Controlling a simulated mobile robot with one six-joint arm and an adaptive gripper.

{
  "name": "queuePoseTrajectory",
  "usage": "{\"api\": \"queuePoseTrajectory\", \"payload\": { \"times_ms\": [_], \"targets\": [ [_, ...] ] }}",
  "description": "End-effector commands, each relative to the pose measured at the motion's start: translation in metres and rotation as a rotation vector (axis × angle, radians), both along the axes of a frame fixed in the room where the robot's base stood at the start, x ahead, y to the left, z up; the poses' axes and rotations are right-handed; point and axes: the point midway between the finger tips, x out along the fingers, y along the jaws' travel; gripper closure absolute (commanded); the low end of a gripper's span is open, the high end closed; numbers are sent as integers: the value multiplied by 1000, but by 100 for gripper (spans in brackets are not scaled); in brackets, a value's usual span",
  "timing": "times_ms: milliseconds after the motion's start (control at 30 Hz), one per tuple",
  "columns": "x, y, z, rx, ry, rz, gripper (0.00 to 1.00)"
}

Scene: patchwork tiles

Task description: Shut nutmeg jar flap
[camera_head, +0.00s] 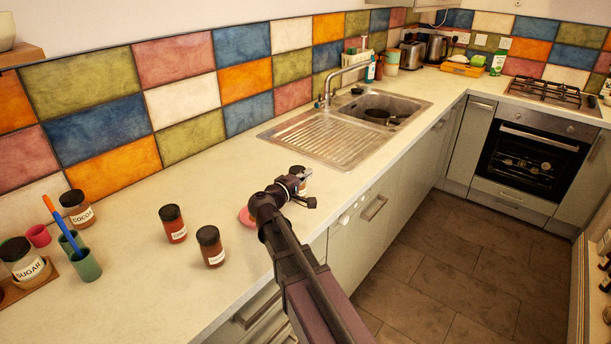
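No label that reads nutmeg can be made out. A small jar (301,173) stands on the counter near the sink, right behind my gripper (304,187), which hides most of it. I cannot tell whether its lid is open or whether my gripper touches it. Two dark-lidded jars with labels too small to read stand to the left: a reddish one (173,224) and a brown one (210,246). Both look closed. My gripper is over the counter's front part, and its finger opening is not clear.
A pink round thing (246,217) lies partly behind my arm. A cocoa jar (76,209), a sugar jar (22,260) and a green cup (86,265) stand at left. The sink (318,143) lies behind my gripper. The counter (150,297) is clear at front left.

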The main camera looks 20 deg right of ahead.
Motion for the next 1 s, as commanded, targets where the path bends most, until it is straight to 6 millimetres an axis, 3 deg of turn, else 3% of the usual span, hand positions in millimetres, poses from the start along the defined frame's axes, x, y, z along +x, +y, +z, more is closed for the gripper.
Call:
{"api": "queuePoseTrajectory", "payload": {
  "times_ms": [133, 267, 733, 1000],
  "targets": [
    [0, 0, 0, 2, 1, 0, 100],
    [0, 0, 0, 2, 1, 1, 62],
    [-1, 2, 0, 0, 1, 1, 61],
    [-14, 18, 0, 0, 1, 2, 61]
  ]
}}
